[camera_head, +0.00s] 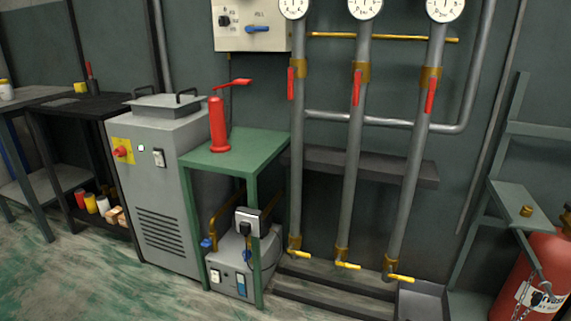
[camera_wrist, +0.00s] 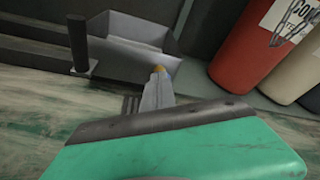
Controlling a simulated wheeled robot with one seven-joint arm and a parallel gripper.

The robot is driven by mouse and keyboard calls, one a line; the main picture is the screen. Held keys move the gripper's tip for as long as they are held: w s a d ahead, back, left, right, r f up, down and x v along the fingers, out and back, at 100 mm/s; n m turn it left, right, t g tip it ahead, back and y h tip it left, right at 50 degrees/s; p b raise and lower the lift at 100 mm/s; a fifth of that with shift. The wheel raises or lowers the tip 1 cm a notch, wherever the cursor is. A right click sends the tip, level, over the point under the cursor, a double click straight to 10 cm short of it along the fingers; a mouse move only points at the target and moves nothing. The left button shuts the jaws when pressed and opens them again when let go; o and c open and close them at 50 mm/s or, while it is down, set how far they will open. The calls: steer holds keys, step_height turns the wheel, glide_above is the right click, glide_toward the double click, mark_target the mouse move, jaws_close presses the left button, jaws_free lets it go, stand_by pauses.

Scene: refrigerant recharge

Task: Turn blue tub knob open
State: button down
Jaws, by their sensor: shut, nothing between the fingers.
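I cannot tell for certain which blue part is the tub knob. A small blue knob (camera_head: 207,243) sits at the left side of the grey machine (camera_head: 233,275) under the green stand, at the end of brass-coloured piping. A blue lever handle (camera_head: 258,29) lies about level on the white wall panel (camera_head: 230,40). My gripper (camera_wrist: 158,72) shows only in the wrist view, shut and empty, its fingers together and an orange spot at the tip. It points towards a grey open tray (camera_wrist: 130,45), with no blue knob in that view.
The green stand (camera_head: 255,150) bears a red cylinder (camera_head: 218,125). Three grey pipes with red levers and yellow valve handles (camera_head: 348,265) stand right of it. A red tank (camera_head: 535,275) is at the far right; red and cream cylinders (camera_wrist: 245,45) show in the wrist view.

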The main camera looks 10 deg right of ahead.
steer(key=f+p+v, duration=0.1)
steer(key=v, duration=0.4)
steer(key=shift+s+r, duration=0.3)
steer(key=shift+s, duration=0.3)
